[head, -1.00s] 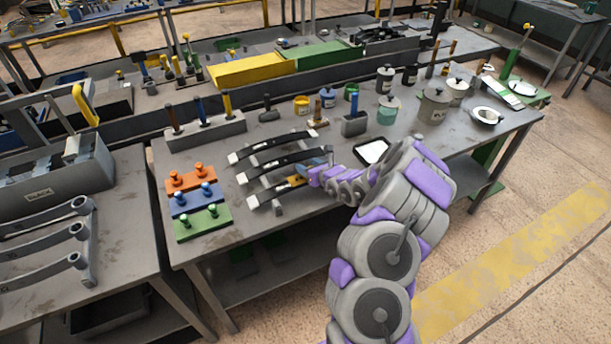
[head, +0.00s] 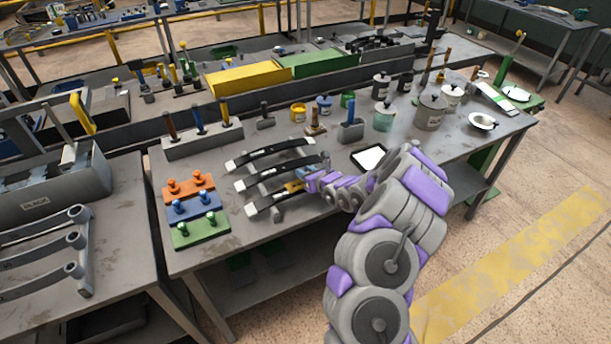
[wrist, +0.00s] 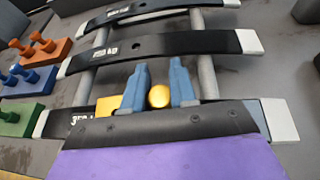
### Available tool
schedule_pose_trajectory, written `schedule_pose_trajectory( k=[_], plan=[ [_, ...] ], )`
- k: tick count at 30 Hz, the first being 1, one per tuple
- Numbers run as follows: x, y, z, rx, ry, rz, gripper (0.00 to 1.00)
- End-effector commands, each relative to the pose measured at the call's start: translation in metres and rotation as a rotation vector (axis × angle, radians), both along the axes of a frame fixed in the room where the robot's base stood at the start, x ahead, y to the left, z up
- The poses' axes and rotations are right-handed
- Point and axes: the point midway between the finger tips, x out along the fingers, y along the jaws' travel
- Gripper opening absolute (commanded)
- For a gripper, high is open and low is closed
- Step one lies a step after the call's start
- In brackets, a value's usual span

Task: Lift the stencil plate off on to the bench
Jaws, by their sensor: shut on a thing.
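The stencil plate is a small yellow piece (head: 293,187) at the nearest of three black leaf springs (head: 265,199). In the wrist view its yellow plate (wrist: 109,106) shows left of my blue fingers, beside a partly covered white label. My gripper (wrist: 158,92) is shut on the plate's round yellow knob (wrist: 158,96), one finger on each side. In the head view my gripper (head: 304,176) is at the right part of the nearest spring. My wrist hides much of the plate, so I cannot tell whether it touches the spring.
The springs lie across grey rack bars (wrist: 206,72) on the bench (head: 330,215). Orange, blue and green knobbed blocks (head: 194,205) stand to the left. A black-framed white tray (head: 369,157) lies behind my wrist. Pots and tins (head: 430,112) stand at the back right. Bare bench shows in front of the springs.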

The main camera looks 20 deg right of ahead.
Motion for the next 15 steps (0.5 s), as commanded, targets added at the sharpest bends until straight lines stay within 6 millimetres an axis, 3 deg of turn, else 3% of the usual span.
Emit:
schedule_pose_trajectory(
  k=[7, 15],
  plan=[
    [0.000, -0.001, 0.039, 0.003, -0.008, -0.004, 0.00],
    [-0.032, 0.014, 0.036, 0.007, -0.003, -0.006, 0.00]
  ],
)
